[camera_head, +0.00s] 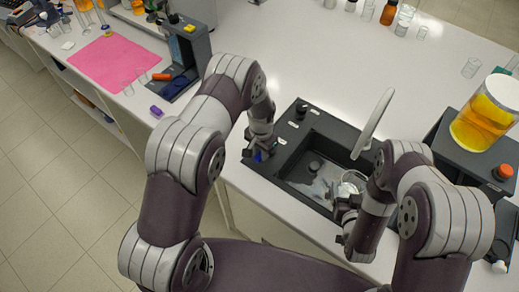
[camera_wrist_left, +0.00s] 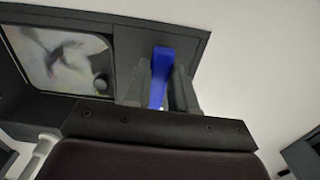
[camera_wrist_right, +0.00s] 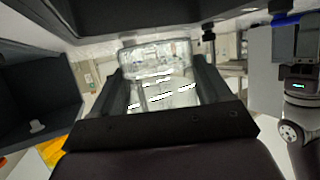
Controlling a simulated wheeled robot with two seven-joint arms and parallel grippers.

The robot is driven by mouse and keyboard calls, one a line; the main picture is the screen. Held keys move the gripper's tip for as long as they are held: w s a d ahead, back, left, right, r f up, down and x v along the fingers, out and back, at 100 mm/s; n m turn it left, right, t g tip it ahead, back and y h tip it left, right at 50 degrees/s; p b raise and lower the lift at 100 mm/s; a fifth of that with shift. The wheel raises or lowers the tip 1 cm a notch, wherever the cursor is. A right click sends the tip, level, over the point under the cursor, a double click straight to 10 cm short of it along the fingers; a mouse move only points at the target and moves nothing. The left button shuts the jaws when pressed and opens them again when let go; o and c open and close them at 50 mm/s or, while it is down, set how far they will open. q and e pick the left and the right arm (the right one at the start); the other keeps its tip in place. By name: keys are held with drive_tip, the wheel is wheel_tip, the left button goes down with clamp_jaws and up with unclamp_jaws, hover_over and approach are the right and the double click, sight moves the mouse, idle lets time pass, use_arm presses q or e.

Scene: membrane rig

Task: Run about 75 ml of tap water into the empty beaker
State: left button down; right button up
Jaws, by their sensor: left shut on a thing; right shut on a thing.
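My left gripper (camera_head: 259,148) is at the left edge of the dark sink unit. It is shut on a blue lever (camera_wrist_left: 160,72), seen between its fingers in the left wrist view; a bit of blue also shows in the head view (camera_head: 258,156). My right gripper (camera_head: 345,208) is shut on a clear glass beaker (camera_wrist_right: 155,62), held over the sink basin (camera_head: 300,170). The beaker also shows in the head view (camera_head: 353,180), partly hidden by the gripper. A pale grey tap spout (camera_head: 373,122) slants above the basin. I cannot tell the water level in the beaker.
A large vessel of amber liquid (camera_head: 484,115) stands on a dark block at the right. A pink mat (camera_head: 120,62) and a dark stand (camera_head: 190,50) are at the left. Glassware (camera_head: 472,67) stands at the back right. The middle of the white bench (camera_head: 300,60) is clear.

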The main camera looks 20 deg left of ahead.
use_arm(q)
drive_tip(key=shift+r+n, duration=0.1)
drive_tip(key=shift+n, duration=0.2)
drive_tip(key=c, duration=0.9)
unclamp_jaws()
drive_tip(key=shift+d, duration=0.1)
wheel_tip(320, 180, up, 12)
drive_tip(key=shift+f, duration=0.1)
